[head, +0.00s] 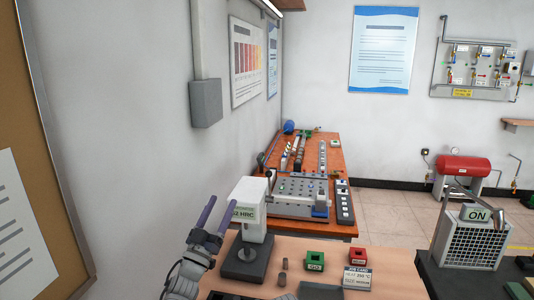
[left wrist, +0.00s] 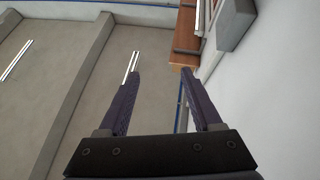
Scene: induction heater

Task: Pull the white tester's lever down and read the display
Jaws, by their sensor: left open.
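The white tester (head: 256,191) stands on a dark base at the left of the near wooden table in the head view. Its dark display (head: 244,214) shows "HRC" with digits before it; the first digit is partly hidden by a gripper finger. A thin lever with a black knob (head: 268,174) sticks up at the tester's right side. My left gripper (head: 222,202) is open and empty, its purple fingers pointing up just left of the tester's head, in front of it in the picture. The left wrist view shows the open fingers (left wrist: 160,72) with nothing between them. My right gripper is not in view.
Small grey cylinders (head: 283,265), a green GO bin (head: 315,259), a red bin (head: 358,256) and a job card (head: 357,278) are on the near table. A second table (head: 342,172) with equipment stands behind. A caged unit with an ON sign (head: 477,215) is at right.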

